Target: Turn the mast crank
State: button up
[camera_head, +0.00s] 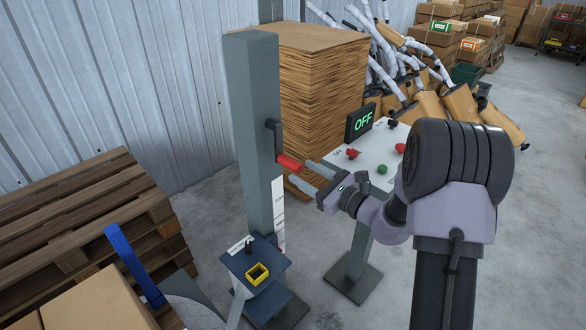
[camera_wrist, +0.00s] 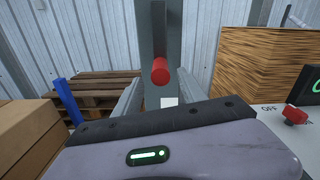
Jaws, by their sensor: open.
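The mast (camera_head: 252,120) is a tall grey post standing in front of the corrugated wall. Its crank has a dark arm (camera_head: 275,138) and a red handle (camera_head: 289,163) that sticks out toward my gripper. In the wrist view the red handle (camera_wrist: 160,71) is seen nearly end-on, with the dark crank arm (camera_wrist: 159,28) going up from it. My gripper (camera_head: 299,176) is open, its two fingers pointing at the mast. In the wrist view the fingers (camera_wrist: 157,95) stand left and right of the handle, slightly below it. I cannot tell whether they touch it.
A blue stand with a yellow square (camera_head: 257,274) is at the mast's foot. Pallets (camera_head: 90,225) are left; stacked sheets (camera_head: 310,90) are behind.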

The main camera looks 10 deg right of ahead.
aim_at(293, 166)
jog(key=x, duration=0.5)
jog(key=shift+d, duration=0.1)
grip_shut()
dwell(1.2)
